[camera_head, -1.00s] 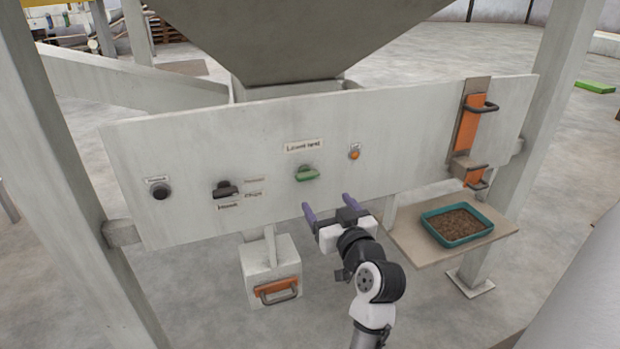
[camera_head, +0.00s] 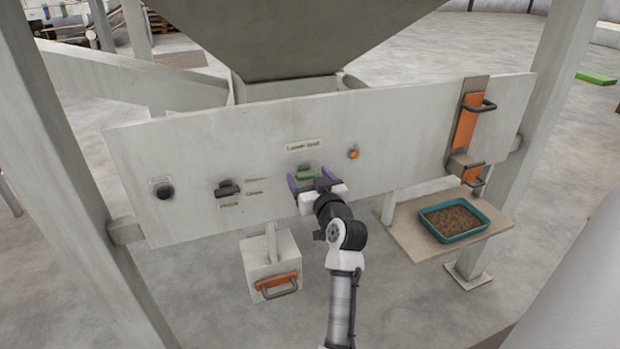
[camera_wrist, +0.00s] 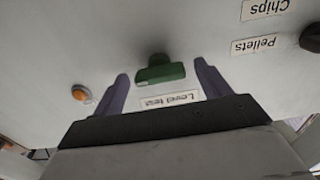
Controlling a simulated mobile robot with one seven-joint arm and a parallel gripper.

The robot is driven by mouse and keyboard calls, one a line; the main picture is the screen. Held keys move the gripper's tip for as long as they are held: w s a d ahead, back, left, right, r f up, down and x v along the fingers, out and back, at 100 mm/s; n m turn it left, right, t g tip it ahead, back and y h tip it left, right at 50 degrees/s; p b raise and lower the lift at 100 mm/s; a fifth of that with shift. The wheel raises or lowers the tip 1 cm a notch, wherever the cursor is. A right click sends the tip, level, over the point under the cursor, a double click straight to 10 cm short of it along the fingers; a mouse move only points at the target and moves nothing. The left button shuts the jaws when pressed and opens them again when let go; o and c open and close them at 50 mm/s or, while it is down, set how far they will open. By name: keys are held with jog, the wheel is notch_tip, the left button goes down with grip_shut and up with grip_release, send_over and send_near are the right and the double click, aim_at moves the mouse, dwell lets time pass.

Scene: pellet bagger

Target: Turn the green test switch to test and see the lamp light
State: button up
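The green test switch (camera_head: 307,173) is on the grey panel under a label that reads "Level test" in the wrist view (camera_wrist: 170,100). Its knob (camera_wrist: 160,70) lies about level across the panel. The lamp (camera_head: 353,154) is a small orange round piece to the right of the switch; it also shows in the wrist view (camera_wrist: 81,93). I cannot tell that it is lit. My gripper (camera_head: 310,180) is open, with its two purple fingers on either side of the switch. In the wrist view the fingers (camera_wrist: 162,82) stand apart from the knob, with gaps on both sides.
The panel (camera_head: 400,130) also carries a black selector (camera_head: 228,188) and a black knob (camera_head: 164,191) at left, and an orange handle unit (camera_head: 466,125) at right. A teal tray (camera_head: 455,238) of pellets sits on a shelf. A white box (camera_head: 270,262) hangs below.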

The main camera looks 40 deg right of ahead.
jog(key=c, duration=0.9)
jog(key=shift+m, duration=0.3)
jog(key=m+p, duration=0.2)
jog(key=m, duration=0.3)
jog(key=shift+r, duration=0.1)
jog(key=m+p, duration=0.1)
jog(key=m, duration=0.2)
jog(key=shift+m+p, duration=1)
jog(key=shift+m, duration=0.6)
jog(key=o, duration=1)
jog(key=shift+c, duration=0.2)
